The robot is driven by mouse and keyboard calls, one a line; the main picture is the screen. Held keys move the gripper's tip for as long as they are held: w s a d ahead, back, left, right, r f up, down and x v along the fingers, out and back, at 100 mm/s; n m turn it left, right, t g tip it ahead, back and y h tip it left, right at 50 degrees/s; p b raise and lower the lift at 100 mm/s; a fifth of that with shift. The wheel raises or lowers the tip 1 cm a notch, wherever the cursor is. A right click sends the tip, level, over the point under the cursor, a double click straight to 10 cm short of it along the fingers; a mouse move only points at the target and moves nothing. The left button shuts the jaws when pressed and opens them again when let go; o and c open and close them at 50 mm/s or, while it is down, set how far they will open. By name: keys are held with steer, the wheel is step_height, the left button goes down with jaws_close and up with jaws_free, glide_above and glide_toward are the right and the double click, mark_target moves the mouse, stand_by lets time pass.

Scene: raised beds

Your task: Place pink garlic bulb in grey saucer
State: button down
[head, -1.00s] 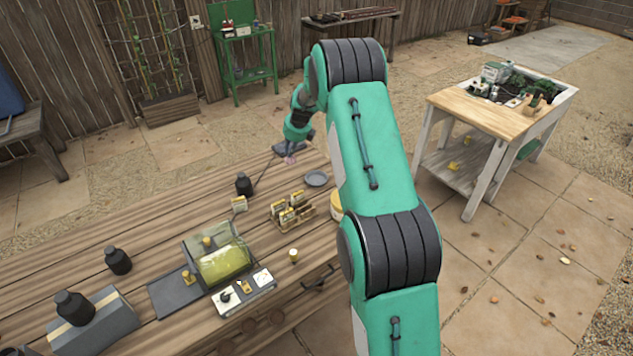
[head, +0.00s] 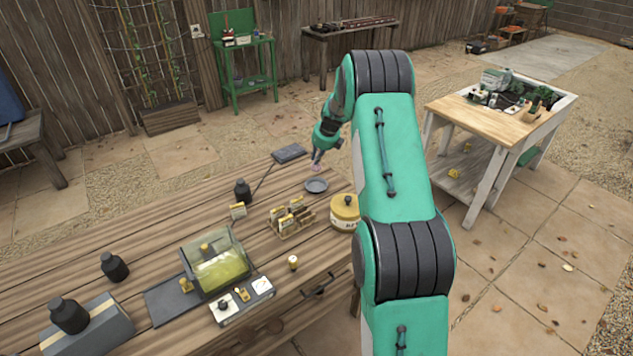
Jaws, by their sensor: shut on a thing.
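The grey saucer (head: 316,186) lies flat on the wooden bench near its far right end. My gripper (head: 316,163) is just above and behind the saucer, pointing down. It is shut on the pink garlic bulb (head: 316,168), which shows as a small pink spot below the fingers. The bulb appears to be over the saucer's far edge; the gap between them is too small to judge. The fingers partly hide the bulb.
A dark flat tray (head: 289,153) lies behind the saucer. A yellow canister (head: 344,212) stands at its right front, a wooden rack of packets (head: 292,217) in front, and a black bottle (head: 243,191) to the left. Bare bench lies between the bottle and the saucer.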

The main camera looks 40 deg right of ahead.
mark_target(317, 168)
steer(key=shift+f+b, duration=0.45)
steer(key=shift+f, duration=1.75)
steer(key=shift+f, duration=0.1)
steer(key=shift+f+b, duration=0.65)
steer(key=shift+f, duration=1.75)
steer(key=shift+f, duration=0.1)
steer(key=c, duration=1.8)
jaws_free()
steer(key=p+v, duration=0.2)
steer(key=v, duration=1)
